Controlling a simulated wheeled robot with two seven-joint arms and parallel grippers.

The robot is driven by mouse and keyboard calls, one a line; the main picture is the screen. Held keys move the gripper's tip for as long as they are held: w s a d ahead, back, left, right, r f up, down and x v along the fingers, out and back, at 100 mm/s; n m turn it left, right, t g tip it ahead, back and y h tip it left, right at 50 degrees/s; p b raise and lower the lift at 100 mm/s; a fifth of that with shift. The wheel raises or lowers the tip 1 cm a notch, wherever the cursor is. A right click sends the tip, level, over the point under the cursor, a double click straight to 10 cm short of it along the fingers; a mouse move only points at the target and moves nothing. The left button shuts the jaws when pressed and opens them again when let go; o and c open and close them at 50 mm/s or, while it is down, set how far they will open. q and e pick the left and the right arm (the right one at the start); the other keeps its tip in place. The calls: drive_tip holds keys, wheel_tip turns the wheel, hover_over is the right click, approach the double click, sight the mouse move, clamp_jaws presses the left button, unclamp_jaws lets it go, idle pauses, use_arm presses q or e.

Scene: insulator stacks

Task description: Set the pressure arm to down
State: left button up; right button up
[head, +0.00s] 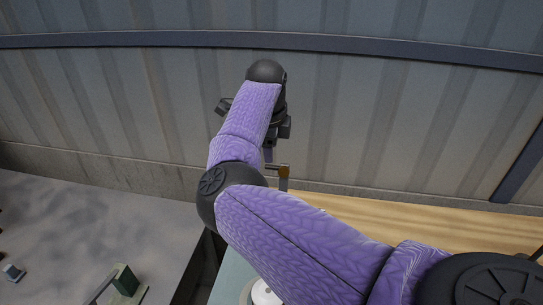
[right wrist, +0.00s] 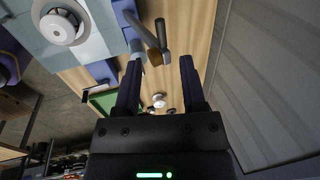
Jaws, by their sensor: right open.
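What looks like the pressure arm shows in the right wrist view as a dark bar with a brown block (right wrist: 154,57) and a grey rod at its end. In the head view, a brown-ended piece (head: 284,171) on a grey post stands just below my right gripper (head: 268,155). My right gripper, in the right wrist view (right wrist: 160,63), is open, with the brown block and rod seen between and beyond its fingertips. I cannot tell whether they touch. My purple right arm hides much of the fixture in the head view. My left gripper is not in view.
A white round insulator (right wrist: 60,27) sits on a pale blue plate at the upper left of the wrist view. Another white round piece (right wrist: 159,100) shows beyond the fingers. A wooden top (head: 430,222) and a corrugated wall (head: 400,120) lie behind.

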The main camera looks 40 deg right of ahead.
sight(272, 167)
drive_tip(key=x, duration=0.5)
drive_tip(key=shift+w, duration=0.1)
drive_tip(key=shift+f, duration=0.15)
clamp_jaws()
drive_tip(key=shift+d, duration=0.1)
idle(0.9)
